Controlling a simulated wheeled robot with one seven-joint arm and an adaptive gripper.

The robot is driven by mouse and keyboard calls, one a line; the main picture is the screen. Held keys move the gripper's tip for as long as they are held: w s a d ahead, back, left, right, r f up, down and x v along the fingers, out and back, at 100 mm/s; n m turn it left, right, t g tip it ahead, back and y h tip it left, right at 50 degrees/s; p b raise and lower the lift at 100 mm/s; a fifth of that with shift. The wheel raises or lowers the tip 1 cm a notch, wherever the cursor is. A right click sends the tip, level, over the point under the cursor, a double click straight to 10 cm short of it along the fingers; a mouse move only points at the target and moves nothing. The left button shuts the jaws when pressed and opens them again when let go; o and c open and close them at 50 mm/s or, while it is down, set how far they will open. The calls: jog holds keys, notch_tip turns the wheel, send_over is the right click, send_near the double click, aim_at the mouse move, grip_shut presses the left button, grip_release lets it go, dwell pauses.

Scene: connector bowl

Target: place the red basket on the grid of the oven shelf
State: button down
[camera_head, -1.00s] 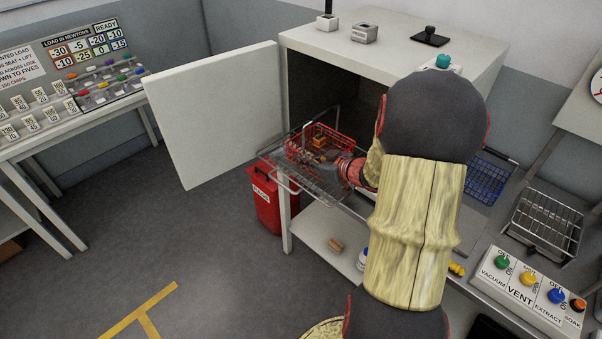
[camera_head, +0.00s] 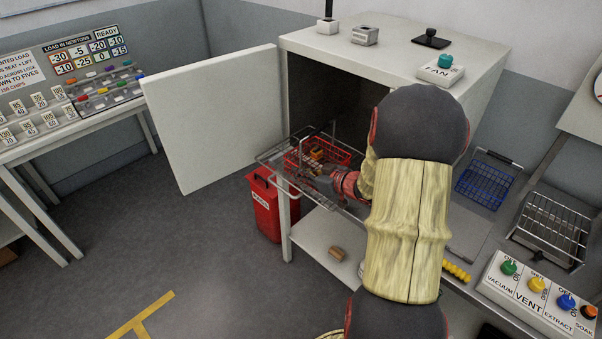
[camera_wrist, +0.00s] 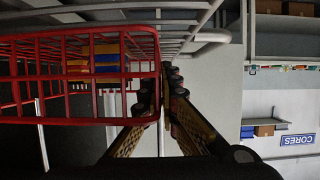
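The red basket (camera_head: 341,150), a wire basket with small coloured blocks in it, is over the pulled-out wire shelf (camera_head: 270,156) at the oven's mouth. It looks low and about level; whether its base touches the grid everywhere cannot be told. In the wrist view the red basket (camera_wrist: 75,121) fills the left half, with bars of the shelf grid (camera_wrist: 190,18) beyond it. My gripper (camera_wrist: 168,80) has its fingers close together at the basket's near edge, apparently shut on its wire. In the head view my gripper (camera_head: 322,180) is at the basket's near right, partly hidden by my arm.
The oven door (camera_head: 210,118) stands open at the left. A red bin (camera_head: 267,210) is below the shelf.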

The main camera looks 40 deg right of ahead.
jog(key=c, duration=2)
grip_release()
jog(key=shift+c, duration=0.2)
jog(key=shift+r, duration=0.15)
jog(key=p+v, duration=0.3)
jog(key=v, duration=0.8)
jog(key=shift+s+r+p, duration=0.2)
jog(key=shift+s+p, duration=0.1)
jog(key=shift+p, duration=0.1)
jog(key=shift+d+r, duration=0.1)
jog(key=shift+r, duration=0.05)
jog(key=w+r+g+h, duration=0.2)
jog(key=w+r+h, duration=0.25)
jog(key=r, duration=0.25)
jog(key=a+r+m+g+h, duration=0.1)
jog(key=a+r+m+h, duration=0.1)
jog(key=a+r, duration=0.5)
jog(key=s+a+g+y, duration=0.2)
jog(key=s+a, duration=0.7)
jog(key=a, duration=0.4)
jog(key=s+a+g+y, duration=0.3)
jog(key=s+a, duration=0.6)
jog(key=a, duration=0.3)
jog(key=shift+s+a+f+n, duration=0.25)
jog(key=shift+a+n, duration=0.15)
